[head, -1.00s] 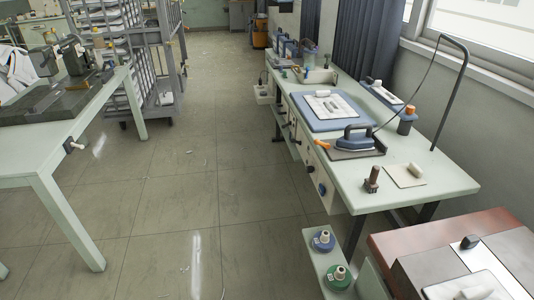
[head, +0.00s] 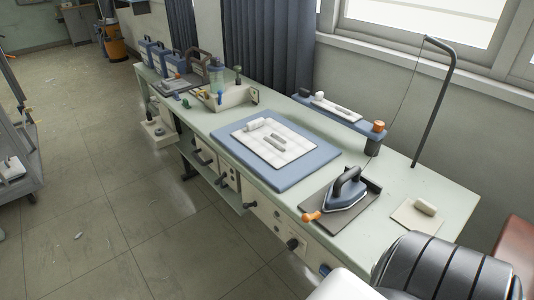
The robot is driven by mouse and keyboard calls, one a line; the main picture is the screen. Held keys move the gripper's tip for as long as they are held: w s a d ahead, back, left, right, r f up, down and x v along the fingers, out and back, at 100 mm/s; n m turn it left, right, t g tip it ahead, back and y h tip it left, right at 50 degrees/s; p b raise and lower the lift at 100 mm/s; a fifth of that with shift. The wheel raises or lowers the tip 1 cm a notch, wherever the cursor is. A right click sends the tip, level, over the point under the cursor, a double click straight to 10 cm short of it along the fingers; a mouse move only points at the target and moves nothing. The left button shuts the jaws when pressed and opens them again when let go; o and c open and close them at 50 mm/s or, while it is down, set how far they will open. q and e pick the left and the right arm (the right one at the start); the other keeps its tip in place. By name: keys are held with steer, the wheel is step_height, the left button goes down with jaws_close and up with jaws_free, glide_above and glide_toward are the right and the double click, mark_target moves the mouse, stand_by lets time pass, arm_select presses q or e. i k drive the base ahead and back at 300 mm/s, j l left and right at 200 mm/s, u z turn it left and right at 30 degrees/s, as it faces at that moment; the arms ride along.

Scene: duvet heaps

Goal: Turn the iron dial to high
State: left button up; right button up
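The blue iron (head: 345,192) with a dark handle rests on a dark pad (head: 366,205) at the near part of the pale green table. A cord runs up from near it to a bent dark pole. I cannot make out a marked dial on the iron or any setting. On the table's front panel are a dark round knob (head: 292,244) and a blue-faced knob (head: 325,270); I cannot tell whether either is the iron dial. Neither of my grippers is in view.
An orange-ended handle (head: 311,216) sticks out at the pad's front corner. A blue board (head: 240,146) with a white cloth lies left of the iron. My own arm parts fill the bottom right.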

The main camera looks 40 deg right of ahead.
mark_target(291, 245)
steer(key=i+j+z, duration=0.1)
steer(key=i+z, duration=0.35)
steer(key=i+j+z, duration=0.2)
steer(key=i+z, duration=0.25)
steer(key=i+j+z, duration=0.25)
steer(key=z, duration=0.2)
steer(key=j, duration=0.1)
